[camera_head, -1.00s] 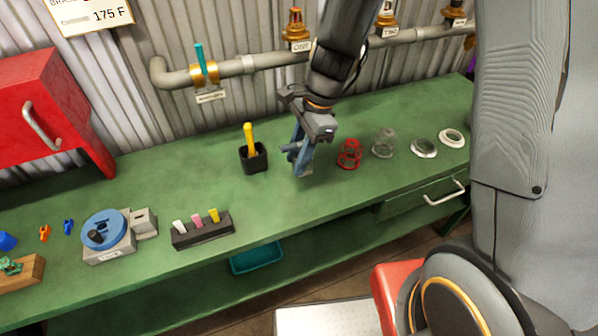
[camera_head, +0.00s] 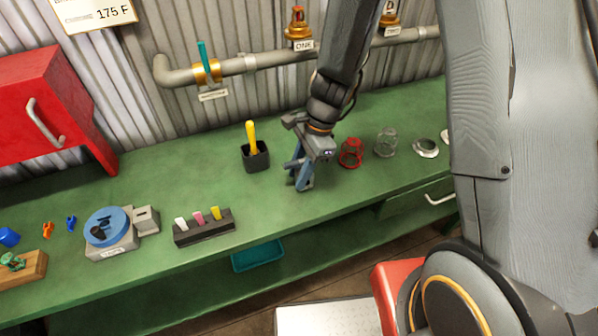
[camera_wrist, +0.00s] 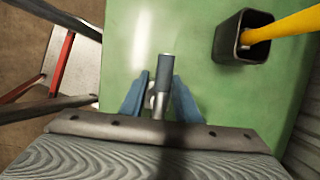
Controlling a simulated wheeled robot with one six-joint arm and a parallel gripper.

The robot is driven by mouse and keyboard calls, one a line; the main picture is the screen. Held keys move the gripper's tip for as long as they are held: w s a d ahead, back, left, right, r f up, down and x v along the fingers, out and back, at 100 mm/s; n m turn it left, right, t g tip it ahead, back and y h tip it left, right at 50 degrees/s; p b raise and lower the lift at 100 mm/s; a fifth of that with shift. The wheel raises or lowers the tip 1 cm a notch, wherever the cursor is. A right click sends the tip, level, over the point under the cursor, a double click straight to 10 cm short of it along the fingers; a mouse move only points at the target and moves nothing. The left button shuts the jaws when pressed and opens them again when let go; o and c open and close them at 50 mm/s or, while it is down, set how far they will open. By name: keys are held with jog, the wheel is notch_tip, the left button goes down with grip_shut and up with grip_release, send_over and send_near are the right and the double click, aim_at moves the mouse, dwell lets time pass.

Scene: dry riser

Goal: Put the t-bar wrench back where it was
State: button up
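The wrench shows as a bar with a blue-grey end and a silver middle, pointing away from the wrist. Its lower part is hidden. In the head view only a small piece of it seems to stick out left of the fingers.
The black holder (camera_head: 256,161) with a yellow-handled tool (camera_head: 251,136) stands left of my gripper. A dark rack (camera_head: 204,232) sits nearer the front edge. The green bench (camera_head: 200,180) is bare between them.

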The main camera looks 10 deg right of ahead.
jog(key=o, duration=0.4)
jog(key=shift+r, duration=0.1)
jog(key=b+v, duration=0.1)
jog(key=v, duration=1)
jog(key=shift+d+r, duration=0.25)
jog(key=shift+r, duration=0.25)
jog(key=s+d+n+h, duration=0.1)
jog(key=s+d+n, duration=0.1)
jog(key=n, duration=0.3)
jog(key=s+d+r+n+t+h, duration=0.1)
jog(key=s+d+n, duration=0.2)
jog(key=d+n, duration=0.2)
jog(key=s+d+r+n+t+h, duration=0.1)
jog(key=s+d+n, duration=0.2)
jog(key=n, duration=0.1)
jog(key=shift+d+n, duration=0.3)
jog(key=shift+n, duration=0.1)
